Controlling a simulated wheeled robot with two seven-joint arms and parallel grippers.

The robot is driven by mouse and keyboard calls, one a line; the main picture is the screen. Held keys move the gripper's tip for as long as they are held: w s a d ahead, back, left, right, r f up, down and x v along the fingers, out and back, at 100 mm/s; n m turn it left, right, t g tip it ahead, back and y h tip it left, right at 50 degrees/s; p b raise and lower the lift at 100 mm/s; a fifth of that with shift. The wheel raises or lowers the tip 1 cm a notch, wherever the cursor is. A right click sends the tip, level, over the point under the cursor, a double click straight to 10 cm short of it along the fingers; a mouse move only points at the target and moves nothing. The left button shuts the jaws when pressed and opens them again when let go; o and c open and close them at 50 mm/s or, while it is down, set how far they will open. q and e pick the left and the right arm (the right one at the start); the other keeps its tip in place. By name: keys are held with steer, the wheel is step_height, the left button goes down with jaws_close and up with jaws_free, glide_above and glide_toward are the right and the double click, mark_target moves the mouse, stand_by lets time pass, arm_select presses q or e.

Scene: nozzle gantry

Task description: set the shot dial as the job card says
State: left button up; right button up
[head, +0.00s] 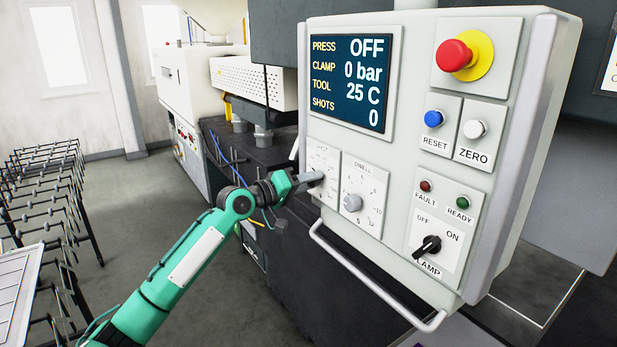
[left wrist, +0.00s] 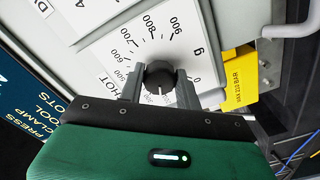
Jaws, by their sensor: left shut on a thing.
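The shot dial plate (head: 319,158) is at the lower left of the control panel, beside the dwell dial (head: 353,203). My left gripper (head: 314,178) reaches it from the left and covers its knob in the head view. In the left wrist view, the dark round knob (left wrist: 159,77) sits between the gripper's two grey fingers, and the gripper is shut on it. Printed numbers such as 600, 700, 800 and 900 curve around the knob on the plate (left wrist: 180,52). A pale mark shows on the knob's gripper side. No readable job card shows. My right gripper is not in view.
The panel screen (head: 349,77) reads PRESS OFF, CLAMP 0 bar, TOOL 25 C, SHOTS 0. A red stop button (head: 455,55), reset and zero buttons and a black clamp switch (head: 428,246) are to the right. A handle bar (head: 372,284) juts out below the dials.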

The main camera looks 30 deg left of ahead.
arm_select(q)
steer(key=shift+n+p, duration=0.3)
steer(key=shift+n, duration=0.4)
steer(key=o, duration=1)
steer(key=shift+s+a, duration=0.1)
steer(key=b+v, duration=0.7)
steer(key=v, duration=0.6)
steer(key=shift+s, duration=0.25)
steer(key=shift+a+f, duration=0.1)
steer(key=shift+a, duration=0.05)
